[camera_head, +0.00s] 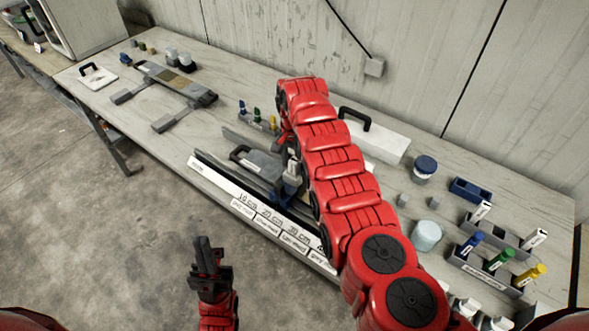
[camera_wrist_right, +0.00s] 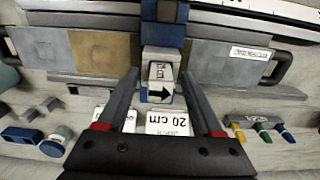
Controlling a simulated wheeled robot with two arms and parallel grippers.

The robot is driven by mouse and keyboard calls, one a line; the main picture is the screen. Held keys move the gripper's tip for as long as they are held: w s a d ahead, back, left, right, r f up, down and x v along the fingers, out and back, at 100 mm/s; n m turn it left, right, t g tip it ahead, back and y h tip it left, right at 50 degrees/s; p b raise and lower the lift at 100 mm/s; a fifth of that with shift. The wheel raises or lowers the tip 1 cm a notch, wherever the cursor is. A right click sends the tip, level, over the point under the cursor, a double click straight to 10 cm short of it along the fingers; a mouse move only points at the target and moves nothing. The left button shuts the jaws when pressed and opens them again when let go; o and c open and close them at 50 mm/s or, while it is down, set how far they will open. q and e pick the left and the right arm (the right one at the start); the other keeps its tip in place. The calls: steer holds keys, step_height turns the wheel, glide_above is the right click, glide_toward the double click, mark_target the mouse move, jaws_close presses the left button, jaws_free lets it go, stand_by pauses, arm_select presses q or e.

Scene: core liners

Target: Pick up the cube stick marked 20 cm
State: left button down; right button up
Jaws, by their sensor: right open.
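In the right wrist view my right gripper (camera_wrist_right: 160,80) is open, with one finger on each side of a small white and blue block (camera_wrist_right: 161,75) that bears an arrow label. Whether the fingers touch it, I cannot tell. A white card reading "20 cm" (camera_wrist_right: 168,122) lies between the fingers, nearer the palm. In the head view my right arm covers most of that gripper, and a blue and white piece (camera_head: 292,172) shows beside it. A label strip (camera_head: 270,214) with 10 cm, 20 cm and 30 cm runs along the front edge. My left gripper (camera_head: 207,255) hangs over the floor; its jaw gap is unclear.
A grey tray with a handle (camera_head: 262,163) lies on the bench beside my right arm. A white block with a black handle (camera_head: 385,142) stands behind the arm. Several coloured markers (camera_head: 500,257) and jars (camera_head: 427,235) stand at right. The bench's left part has free room.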

jaws_close()
stand_by(0.5)
